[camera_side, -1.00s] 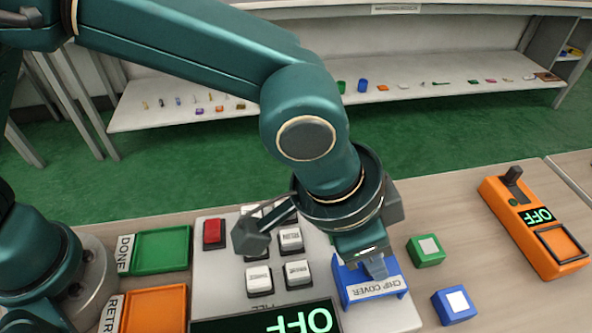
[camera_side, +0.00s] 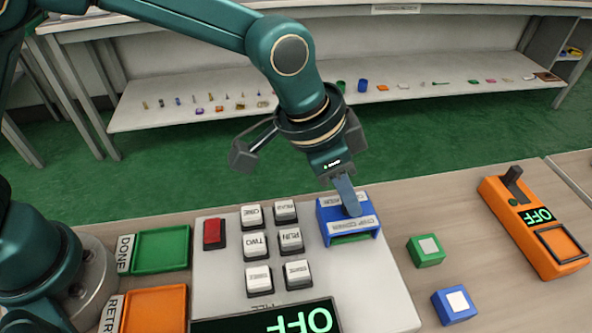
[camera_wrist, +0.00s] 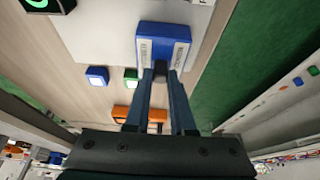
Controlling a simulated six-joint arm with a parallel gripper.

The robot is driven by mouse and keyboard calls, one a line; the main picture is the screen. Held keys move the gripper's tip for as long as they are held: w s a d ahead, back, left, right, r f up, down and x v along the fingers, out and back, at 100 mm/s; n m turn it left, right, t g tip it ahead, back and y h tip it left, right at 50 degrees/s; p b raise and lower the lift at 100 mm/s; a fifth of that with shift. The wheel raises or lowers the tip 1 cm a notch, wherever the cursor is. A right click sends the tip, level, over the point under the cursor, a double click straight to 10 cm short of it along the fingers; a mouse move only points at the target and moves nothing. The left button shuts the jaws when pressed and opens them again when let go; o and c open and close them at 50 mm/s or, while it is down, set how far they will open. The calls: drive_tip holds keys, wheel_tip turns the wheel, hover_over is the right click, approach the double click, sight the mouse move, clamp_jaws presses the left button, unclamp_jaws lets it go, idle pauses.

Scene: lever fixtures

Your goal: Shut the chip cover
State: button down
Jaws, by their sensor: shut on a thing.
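The blue chip cover (camera_side: 328,232) stands at the right rear of the grey button panel, with white labels on its top and a green strip showing under its front edge. In the wrist view the blue cover (camera_wrist: 163,38) lies just beyond my fingertips. My gripper (camera_side: 352,211) points down at the top of the cover from above. In the wrist view my gripper (camera_wrist: 160,76) is shut on a small dark part of the cover, which the fingers mostly hide. I cannot tell whether the cover is fully down.
White, labelled buttons (camera_side: 290,240) and a red button (camera_side: 213,233) are left of the cover. A green block (camera_side: 427,250) and a blue block (camera_side: 455,305) lie to the right. An orange switch box (camera_side: 540,225) reading OFF stands farther right. Bare panel lies before the cover.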

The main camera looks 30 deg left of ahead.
sight(329, 211)
drive_tip(key=shift+w+a, duration=0.2)
drive_tip(key=shift+a, duration=0.05)
drive_tip(key=c, duration=0.8)
unclamp_jaws()
drive_tip(key=shift+o, duration=0.2)
drive_tip(key=shift+s+r, duration=0.1)
drive_tip(key=shift+v, duration=2.5)
